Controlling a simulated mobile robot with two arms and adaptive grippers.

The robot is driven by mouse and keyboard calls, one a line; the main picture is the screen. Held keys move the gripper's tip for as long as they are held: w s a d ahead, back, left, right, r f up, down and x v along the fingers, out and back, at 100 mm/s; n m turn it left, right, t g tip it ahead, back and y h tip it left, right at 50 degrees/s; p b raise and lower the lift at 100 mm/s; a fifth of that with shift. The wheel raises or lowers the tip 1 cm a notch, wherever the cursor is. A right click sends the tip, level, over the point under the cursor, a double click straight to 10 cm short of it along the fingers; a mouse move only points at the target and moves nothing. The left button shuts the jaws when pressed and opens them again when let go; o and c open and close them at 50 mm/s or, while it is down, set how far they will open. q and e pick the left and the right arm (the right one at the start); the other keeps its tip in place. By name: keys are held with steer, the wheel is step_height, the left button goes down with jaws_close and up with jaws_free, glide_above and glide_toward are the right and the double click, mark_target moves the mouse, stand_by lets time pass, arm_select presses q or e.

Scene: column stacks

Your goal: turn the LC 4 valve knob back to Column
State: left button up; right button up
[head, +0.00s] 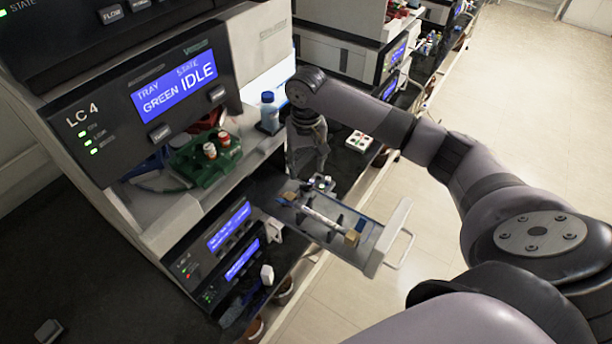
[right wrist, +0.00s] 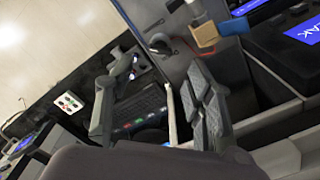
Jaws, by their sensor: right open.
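The LC 4 unit (head: 150,85) stands at the left, its screen reading TRAY GREEN, STATE IDLE. A tray-like drawer (head: 385,243) is pulled out below it, with a pale column (head: 322,217) lying in it between brass-coloured end blocks. A small dark fitting with pale parts (head: 322,184) sits at the drawer's far end; it may be the valve, but I cannot read its knob setting. My right gripper (head: 310,168) points down just behind this fitting. In the right wrist view, its fingers (right wrist: 150,85) are apart, with nothing clearly held between them. My left gripper is not in view.
A green rack with vials (head: 205,155) is under the LC 4 screen. A white card with coloured dots (head: 359,141) lies on the dark bench. More units stand behind; the floor at right is clear.

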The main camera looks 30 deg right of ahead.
mark_target(306, 185)
step_height(306, 185, up, 6)
steer(key=shift+f, duration=0.2)
steer(key=shift+s+f, duration=0.1)
stand_by(0.5)
